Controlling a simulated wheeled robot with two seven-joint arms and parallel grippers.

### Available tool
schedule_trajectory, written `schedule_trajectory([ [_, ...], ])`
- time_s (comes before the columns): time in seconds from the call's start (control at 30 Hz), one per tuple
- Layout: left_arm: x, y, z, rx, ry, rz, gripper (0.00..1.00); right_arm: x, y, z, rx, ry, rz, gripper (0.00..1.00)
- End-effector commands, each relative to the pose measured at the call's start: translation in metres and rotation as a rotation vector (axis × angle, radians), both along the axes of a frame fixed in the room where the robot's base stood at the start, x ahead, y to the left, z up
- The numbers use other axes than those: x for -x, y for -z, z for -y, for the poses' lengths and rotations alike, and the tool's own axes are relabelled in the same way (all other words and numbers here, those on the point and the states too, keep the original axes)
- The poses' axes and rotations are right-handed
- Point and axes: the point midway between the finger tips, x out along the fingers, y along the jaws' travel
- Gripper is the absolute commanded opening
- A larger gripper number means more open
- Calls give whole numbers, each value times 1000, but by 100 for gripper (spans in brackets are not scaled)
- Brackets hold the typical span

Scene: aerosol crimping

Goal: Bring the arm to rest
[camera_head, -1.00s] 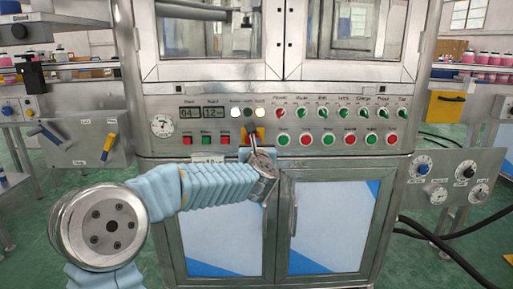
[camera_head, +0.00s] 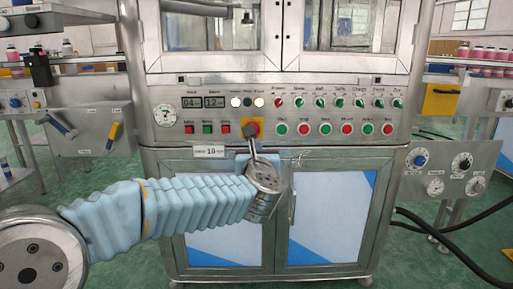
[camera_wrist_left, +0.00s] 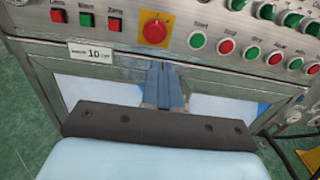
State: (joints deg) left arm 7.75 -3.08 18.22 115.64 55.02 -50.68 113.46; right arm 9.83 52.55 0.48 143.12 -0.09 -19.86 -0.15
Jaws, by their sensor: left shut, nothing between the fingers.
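My left arm comes in from the left in the head view, its blue sleeve crossing in front of the machine's lower doors. My left gripper (camera_head: 251,136) is shut and empty, with its thin fingers pointing up at the control panel (camera_head: 330,128). In the head view the fingertips overlap the red knob on its yellow plate (camera_head: 257,126). The left wrist view shows the shut fingers (camera_wrist_left: 165,84) below the red knob (camera_wrist_left: 155,31), with a visible gap between them. My right gripper is not in view.
The panel carries several green and red buttons (camera_head: 325,128) and a dial gauge (camera_head: 165,115). Steel-framed doors (camera_head: 326,215) stand below it. A side panel with dials (camera_head: 447,168) and black hoses (camera_head: 430,228) are at the right. Green floor shows at both sides.

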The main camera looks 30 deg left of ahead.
Motion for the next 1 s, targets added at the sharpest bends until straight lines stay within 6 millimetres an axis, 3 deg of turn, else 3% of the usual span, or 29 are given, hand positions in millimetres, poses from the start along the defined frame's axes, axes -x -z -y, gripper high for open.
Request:
schedule_trajectory([
  [0.6,4,1,3,-1,1,-2,0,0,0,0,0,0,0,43],
  [0.7,-3,11,6,-45,20,-49,0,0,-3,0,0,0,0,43],
  [0.77,-13,29,13,-119,55,-127,0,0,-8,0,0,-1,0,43],
  [0.87,-35,84,32,-340,172,-339,0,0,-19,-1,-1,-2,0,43],
  [1.0,-46,197,74,-767,466,-682,0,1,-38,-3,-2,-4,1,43],
])
